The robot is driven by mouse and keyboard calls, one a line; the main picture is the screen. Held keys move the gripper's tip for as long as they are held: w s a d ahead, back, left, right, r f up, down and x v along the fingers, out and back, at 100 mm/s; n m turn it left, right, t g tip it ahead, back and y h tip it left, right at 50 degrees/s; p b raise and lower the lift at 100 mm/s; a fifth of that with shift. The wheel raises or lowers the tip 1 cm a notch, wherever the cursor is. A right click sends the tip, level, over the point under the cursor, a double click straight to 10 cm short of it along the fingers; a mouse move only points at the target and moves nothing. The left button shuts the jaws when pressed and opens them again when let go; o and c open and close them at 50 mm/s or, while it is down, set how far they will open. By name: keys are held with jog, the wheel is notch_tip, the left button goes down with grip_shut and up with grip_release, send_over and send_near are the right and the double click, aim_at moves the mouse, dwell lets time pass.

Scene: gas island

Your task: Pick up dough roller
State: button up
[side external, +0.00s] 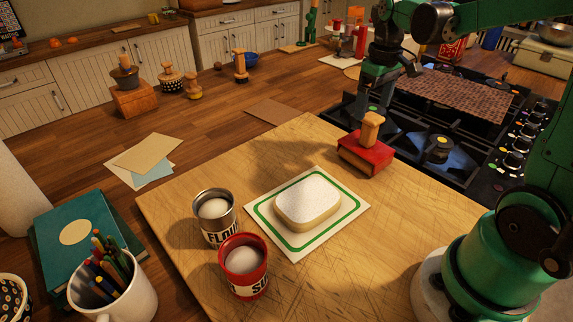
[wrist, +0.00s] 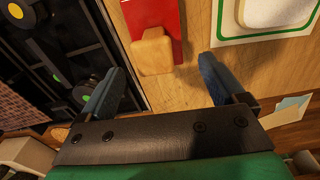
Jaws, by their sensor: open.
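The dough roller (side external: 366,154) appears to be the red block with an upright pale wooden handle. It stands at the far right corner of the cutting board (side external: 190,210). In the wrist view, its red body (wrist: 155,14) is at the top, and its wooden handle (wrist: 152,52) points toward me. My gripper (side external: 368,108) is just above and behind the handle in the side view. In the wrist view, my blue fingers (wrist: 157,65) are spread wide on either side of the handle, with nothing between them gripped. Contact with the handle is not visible.
A white block (side external: 307,203) lies on a green-bordered sheet (side external: 292,246) on the board. A flour tin (side external: 217,232) and a red tin (side external: 244,278) stand in front. The gas stove (side external: 440,115) is right of the roller. Papers (side external: 148,155) lie left.

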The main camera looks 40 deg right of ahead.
aim_at(373, 117)
jog(key=shift+d+f, duration=0.4)
jog(key=shift+f, duration=2.55)
grip_shut()
